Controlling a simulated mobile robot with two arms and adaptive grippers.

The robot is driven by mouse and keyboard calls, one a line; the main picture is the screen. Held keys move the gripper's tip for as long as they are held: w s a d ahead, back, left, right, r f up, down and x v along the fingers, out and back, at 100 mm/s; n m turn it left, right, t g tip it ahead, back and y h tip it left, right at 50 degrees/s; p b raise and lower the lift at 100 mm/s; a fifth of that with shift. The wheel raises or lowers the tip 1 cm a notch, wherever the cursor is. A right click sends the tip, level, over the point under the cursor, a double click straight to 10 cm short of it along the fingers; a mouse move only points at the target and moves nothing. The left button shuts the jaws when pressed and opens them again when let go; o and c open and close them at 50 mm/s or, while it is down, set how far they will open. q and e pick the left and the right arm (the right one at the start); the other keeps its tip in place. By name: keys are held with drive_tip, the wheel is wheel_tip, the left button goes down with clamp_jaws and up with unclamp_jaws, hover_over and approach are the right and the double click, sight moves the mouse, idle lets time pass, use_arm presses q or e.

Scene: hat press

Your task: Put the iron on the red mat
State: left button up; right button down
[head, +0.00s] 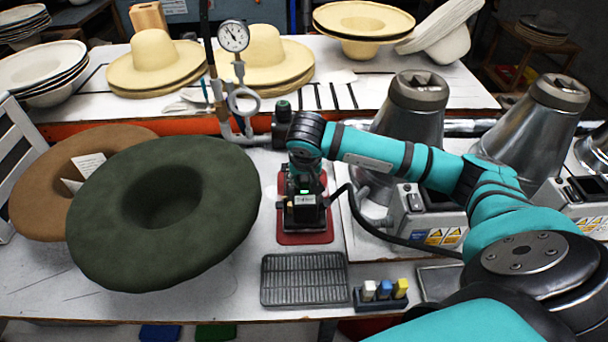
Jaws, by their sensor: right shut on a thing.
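The red mat (305,238) lies on the white table near the middle of the head view. My right gripper (304,205) points down over it, and its arm comes in from the right. It is shut on the dark iron (302,224), which is mostly hidden beneath and behind the gripper. The iron is over the mat, whose red border shows around it. Whether the iron touches the mat I cannot tell. My left gripper is not in view.
A black cord (400,239) runs right from the iron past grey control boxes (418,208). A dark ribbed grate (304,279) lies just in front of the mat. A green hat (215,190) stands close left. Metal cones (530,120) stand right.

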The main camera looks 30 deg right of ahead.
drive_tip(key=shift+w+b, duration=0.1)
drive_tip(key=shift+b, duration=0.2)
idle(0.5)
drive_tip(key=c, duration=1)
unclamp_jaws()
drive_tip(key=shift+s+f, duration=0.25)
drive_tip(key=shift+f, duration=0.1)
drive_tip(key=v, duration=1.2)
drive_tip(key=shift+w+a+r, duration=0.1)
drive_tip(key=shift+a+r, duration=0.05)
drive_tip(key=shift+r, duration=0.1)
